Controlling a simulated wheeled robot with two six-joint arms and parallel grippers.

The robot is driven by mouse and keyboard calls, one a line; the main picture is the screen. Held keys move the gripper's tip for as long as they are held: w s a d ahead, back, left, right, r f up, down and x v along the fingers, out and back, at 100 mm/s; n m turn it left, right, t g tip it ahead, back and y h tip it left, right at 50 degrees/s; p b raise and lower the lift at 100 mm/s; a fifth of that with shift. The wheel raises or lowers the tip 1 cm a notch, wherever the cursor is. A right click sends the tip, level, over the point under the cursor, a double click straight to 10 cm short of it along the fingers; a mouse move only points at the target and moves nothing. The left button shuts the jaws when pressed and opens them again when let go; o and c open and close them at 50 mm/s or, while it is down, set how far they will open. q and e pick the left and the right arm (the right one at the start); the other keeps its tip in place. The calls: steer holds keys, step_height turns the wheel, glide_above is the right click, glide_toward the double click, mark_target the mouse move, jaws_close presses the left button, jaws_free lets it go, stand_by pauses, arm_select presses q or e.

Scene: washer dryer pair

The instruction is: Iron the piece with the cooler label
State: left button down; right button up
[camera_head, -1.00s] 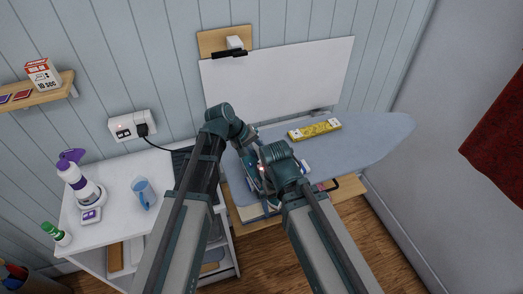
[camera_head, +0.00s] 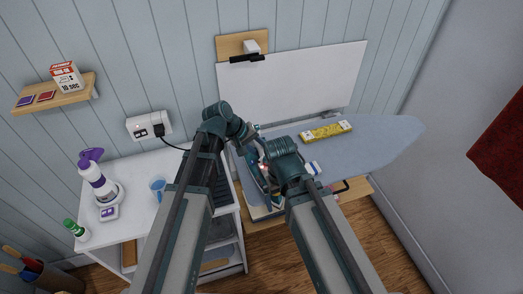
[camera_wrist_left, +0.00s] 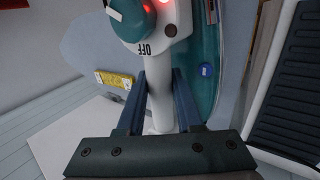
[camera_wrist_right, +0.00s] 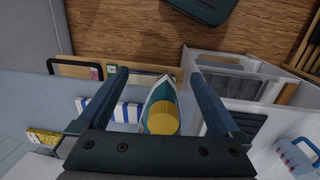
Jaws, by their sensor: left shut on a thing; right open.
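My left gripper (camera_wrist_left: 160,75) is shut on the white handle of the iron (camera_wrist_left: 203,85). The iron has a teal dial marked OFF and a glowing red light. In the head view the iron (camera_head: 257,178) is largely hidden by my arms, over the near end of the ironing board (camera_head: 385,143). My right gripper (camera_wrist_right: 160,78) is open; the iron's pointed teal-and-white body with a yellow round part (camera_wrist_right: 161,118) shows between its fingers. A yellow patterned piece (camera_head: 325,132) with white labels lies on the board. A blue-and-white striped piece (camera_wrist_right: 112,110) lies beside the iron. The labels are unreadable.
A white cabinet (camera_head: 125,215) stands left of the board, bearing a spray bottle (camera_head: 98,178), a green-capped bottle (camera_head: 75,230) and a blue cup (camera_head: 157,188). A shelf (camera_head: 55,95) holds a box (camera_head: 67,77) marked 10 SEC and two coloured cards. A white panel (camera_head: 295,85) stands behind the board.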

arm_select(q)
steer(key=shift+d+r+p, duration=0.1)
steer(key=shift+r+p, duration=1.6)
steer(key=shift+r, duration=0.35)
steer(key=shift+f, duration=0.1)
